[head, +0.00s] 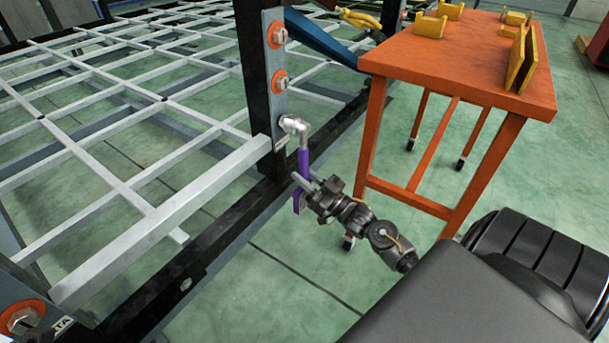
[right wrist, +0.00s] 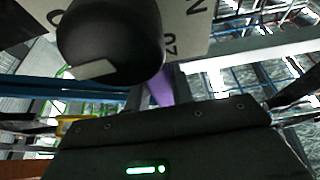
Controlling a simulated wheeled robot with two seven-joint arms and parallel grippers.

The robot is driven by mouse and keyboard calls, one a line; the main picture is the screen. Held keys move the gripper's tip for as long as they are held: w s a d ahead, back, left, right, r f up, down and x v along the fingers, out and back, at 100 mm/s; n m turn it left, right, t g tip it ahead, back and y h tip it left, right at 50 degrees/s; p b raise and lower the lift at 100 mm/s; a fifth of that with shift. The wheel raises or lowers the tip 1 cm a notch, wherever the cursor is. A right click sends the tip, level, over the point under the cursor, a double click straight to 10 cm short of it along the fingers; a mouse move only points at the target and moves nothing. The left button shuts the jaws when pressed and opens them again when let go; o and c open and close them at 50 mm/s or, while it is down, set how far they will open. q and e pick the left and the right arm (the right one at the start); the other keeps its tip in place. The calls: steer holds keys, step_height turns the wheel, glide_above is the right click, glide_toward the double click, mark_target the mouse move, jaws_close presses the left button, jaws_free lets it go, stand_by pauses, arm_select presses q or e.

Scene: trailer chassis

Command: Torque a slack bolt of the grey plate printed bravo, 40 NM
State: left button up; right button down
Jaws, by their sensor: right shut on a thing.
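A grey plate (head: 270,62) is fixed upright on a black post in the head view. Two bolts with orange washers show on it, an upper one (head: 278,36) and a middle one (head: 280,80). A wrench with a silver head and purple handle (head: 304,163) hangs down along the plate's lower end. Its head covers that spot, so I cannot tell whether it sits on a bolt. My right gripper (head: 312,187) is shut on the handle's lower part. In the right wrist view, the purple handle (right wrist: 161,88) shows before a pale plate with partly hidden print (right wrist: 195,25). My left gripper is out of view.
An orange table (head: 445,65) with yellow brackets stands to the right, close to my right arm. A frame of pale bars (head: 150,215) fills the left. Another bolt with an orange washer (head: 22,318) is at bottom left. Green floor shows between frame and table.

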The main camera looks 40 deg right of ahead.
steer(key=shift+w+a+r, duration=0.1)
steer(key=shift+w+a, duration=0.1)
steer(key=shift+w, duration=0.55)
stand_by(0.9)
stand_by(0.4)
steer(key=c, duration=1.9)
jaws_free()
jaws_close()
steer(key=shift+a, duration=0.1)
steer(key=a+m+p, duration=0.1)
steer(key=a+m+h+p, duration=0.1)
steer(key=p, duration=0.1)
steer(key=shift+s+a+r+m+h, duration=0.1)
steer(key=shift+s+m+h, duration=0.2)
steer(key=shift+s, duration=0.05)
steer(key=shift+a+p, duration=0.1)
steer(key=shift+p, duration=0.3)
